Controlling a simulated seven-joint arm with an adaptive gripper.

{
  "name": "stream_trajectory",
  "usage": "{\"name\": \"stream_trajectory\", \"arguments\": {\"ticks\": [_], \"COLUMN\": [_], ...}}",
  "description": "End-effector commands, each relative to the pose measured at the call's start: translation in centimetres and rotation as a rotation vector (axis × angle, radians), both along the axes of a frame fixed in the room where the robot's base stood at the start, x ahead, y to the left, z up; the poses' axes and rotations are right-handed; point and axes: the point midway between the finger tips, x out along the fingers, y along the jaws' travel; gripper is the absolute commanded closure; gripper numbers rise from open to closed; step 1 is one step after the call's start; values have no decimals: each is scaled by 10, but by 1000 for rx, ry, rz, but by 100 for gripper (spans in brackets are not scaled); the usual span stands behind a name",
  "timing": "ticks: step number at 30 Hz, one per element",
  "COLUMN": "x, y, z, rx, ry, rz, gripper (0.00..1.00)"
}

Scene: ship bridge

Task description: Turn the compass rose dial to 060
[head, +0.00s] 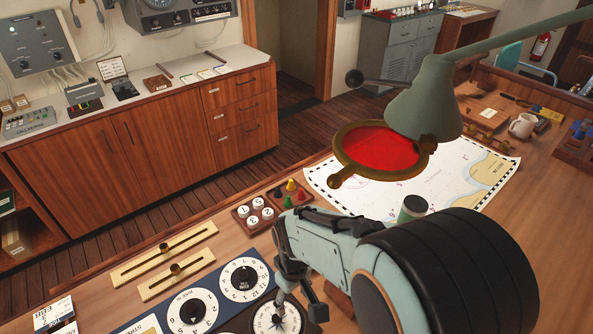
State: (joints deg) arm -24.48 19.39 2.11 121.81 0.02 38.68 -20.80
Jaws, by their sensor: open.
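The compass rose dial (265,322) is a round white dial at the bottom edge of the head view. It is partly cut off by the frame and partly covered by my gripper. Its markings are too small and hidden to read a heading. My gripper (298,304) is open, pointing down above the dial; one finger overlaps the dial in the picture and the other is to its right. I cannot tell whether a finger touches the dial.
A blue panel with two white numbered dials (245,279) lies left of the compass dial. Wooden slider bars (163,254) and token trays (255,213) lie beyond. A lamp with a red disc (380,149) overhangs the chart (430,183).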

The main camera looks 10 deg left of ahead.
Motion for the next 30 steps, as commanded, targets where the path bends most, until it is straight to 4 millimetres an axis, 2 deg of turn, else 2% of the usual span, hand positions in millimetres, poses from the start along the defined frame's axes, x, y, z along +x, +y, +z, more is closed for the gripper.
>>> {"name": "stream_trajectory", "arguments": {"ticks": [1,3,6,11,18,23,30], "x": [3,7,10,10,10,10,10], "y": [13,26,36,39,38,38,38], "z": [-16,-32,-46,-65,-103,-115,-116], "rx": [-6,-10,-11,-12,-13,-12,-11], "ry": [5,0,-4,-2,-2,-4,-5], "rz": [52,106,149,161,158,157,157], "gripper": [48,48,48,48,48,48,48]}}
